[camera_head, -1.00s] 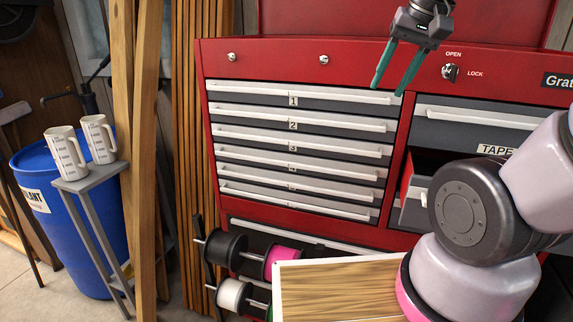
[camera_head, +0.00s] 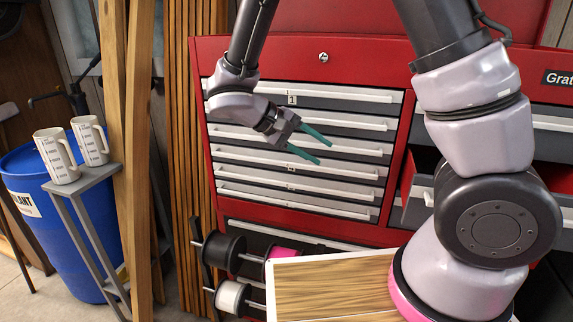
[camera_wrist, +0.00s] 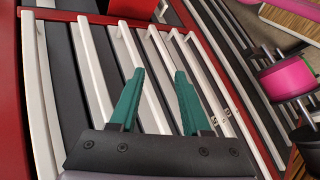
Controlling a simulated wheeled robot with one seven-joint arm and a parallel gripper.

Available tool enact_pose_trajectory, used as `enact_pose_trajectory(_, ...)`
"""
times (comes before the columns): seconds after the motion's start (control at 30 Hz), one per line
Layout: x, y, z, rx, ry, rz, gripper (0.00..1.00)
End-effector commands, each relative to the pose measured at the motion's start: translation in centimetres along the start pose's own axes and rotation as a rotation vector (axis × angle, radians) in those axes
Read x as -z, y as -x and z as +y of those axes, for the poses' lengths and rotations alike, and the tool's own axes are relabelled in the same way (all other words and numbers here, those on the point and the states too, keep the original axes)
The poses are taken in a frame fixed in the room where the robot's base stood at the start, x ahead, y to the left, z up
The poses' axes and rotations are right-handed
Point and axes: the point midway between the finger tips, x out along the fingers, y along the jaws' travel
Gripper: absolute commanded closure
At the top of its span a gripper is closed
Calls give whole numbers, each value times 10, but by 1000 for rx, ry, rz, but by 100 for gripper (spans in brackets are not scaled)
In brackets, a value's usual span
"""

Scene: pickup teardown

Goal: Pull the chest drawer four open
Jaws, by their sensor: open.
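The red tool chest (camera_head: 397,160) has a left column of several grey drawers with long pale bar handles. Drawer four (camera_head: 240,160), fourth from the top, is shut like the others in that column. My gripper (camera_head: 323,153) is open and empty, in front of the middle drawers near the height of drawers three and four. Its green fingers point right and down in the head view. In the wrist view my gripper (camera_wrist: 159,74) has its fingers spread over the bar handles. Whether they touch a handle, and which one is between them, I cannot tell.
A right-hand drawer (camera_head: 418,188) stands partly open beside my arm. Spools (camera_head: 222,250) on a rack and a wooden board (camera_head: 330,285) lie below the chest. Two white mugs (camera_head: 57,155) on a stand and a blue barrel (camera_head: 50,215) are at the left.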

Motion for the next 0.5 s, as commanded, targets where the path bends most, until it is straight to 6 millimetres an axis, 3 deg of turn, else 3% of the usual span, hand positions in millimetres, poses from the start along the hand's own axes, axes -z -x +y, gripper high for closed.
enact_pose_trajectory(0.3, 23, 30, -84, -440, 79, 310, 52)
enact_pose_trajectory(0.5, 27, 49, -125, -602, 87, 500, 52)
